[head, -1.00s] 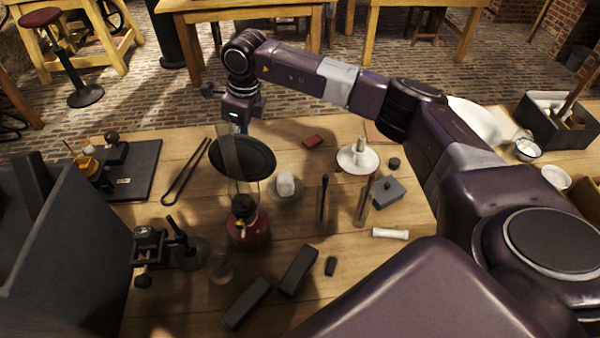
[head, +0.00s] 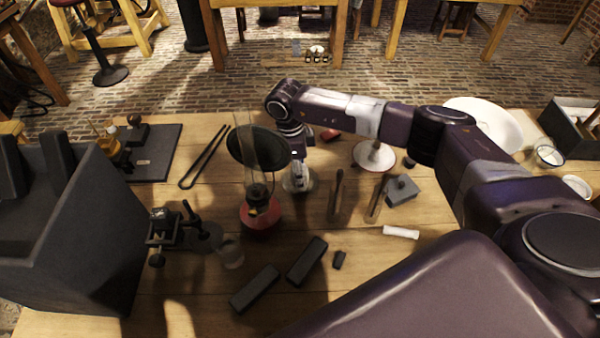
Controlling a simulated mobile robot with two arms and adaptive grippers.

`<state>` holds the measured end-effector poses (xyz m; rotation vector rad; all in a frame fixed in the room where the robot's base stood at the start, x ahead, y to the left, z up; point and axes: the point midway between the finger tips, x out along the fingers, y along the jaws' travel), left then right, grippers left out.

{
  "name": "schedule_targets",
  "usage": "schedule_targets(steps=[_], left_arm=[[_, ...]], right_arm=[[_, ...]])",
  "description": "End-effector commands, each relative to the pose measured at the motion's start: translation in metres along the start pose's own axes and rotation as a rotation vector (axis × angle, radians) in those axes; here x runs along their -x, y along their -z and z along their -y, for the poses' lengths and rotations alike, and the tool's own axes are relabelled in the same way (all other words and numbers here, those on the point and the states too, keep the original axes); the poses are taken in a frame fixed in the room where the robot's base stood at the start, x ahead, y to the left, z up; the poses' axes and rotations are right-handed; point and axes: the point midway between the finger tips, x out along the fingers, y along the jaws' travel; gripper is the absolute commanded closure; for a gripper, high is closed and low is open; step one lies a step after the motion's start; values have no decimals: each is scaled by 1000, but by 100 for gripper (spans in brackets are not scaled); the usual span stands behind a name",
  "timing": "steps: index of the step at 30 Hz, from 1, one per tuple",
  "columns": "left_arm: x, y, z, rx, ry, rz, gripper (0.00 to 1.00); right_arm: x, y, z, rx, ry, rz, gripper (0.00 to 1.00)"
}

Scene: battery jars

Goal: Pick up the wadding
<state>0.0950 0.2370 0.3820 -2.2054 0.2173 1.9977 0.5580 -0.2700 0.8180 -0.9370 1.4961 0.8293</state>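The white wadding lay on a small dish (head: 311,186) in the middle of the table; it is now mostly hidden behind my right gripper. My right gripper (head: 298,181) points down right over that dish, just right of the red-based lamp. At this size I cannot tell whether its fingers are open or closed around the wadding. My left gripper is not in view.
The lamp with a red base (head: 261,215), a glass chimney and a dark round disc (head: 252,148) stands close on the left. Glass tubes (head: 337,198), a grey lidded box (head: 401,190), a white roll (head: 400,232) and a candle holder (head: 374,156) stand to the right. Dark blocks (head: 306,260) lie in front.

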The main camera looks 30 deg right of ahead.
Motion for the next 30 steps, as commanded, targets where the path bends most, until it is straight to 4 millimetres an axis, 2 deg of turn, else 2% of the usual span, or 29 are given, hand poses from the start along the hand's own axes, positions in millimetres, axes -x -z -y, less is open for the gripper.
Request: schedule_targets(steps=[4, 9, 20, 26, 30], left_arm=[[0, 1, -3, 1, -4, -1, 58], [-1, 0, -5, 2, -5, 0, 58], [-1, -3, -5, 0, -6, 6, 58], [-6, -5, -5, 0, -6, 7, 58], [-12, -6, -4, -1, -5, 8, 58]], right_arm=[[0, 0, 0, 0, 0, 1, 61], [0, -1, 0, 0, 0, 1, 78], [3, -1, 0, 0, 1, 3, 81], [22, 1, 1, 1, 3, 4, 81], [51, 5, 2, 0, 6, 6, 81]])
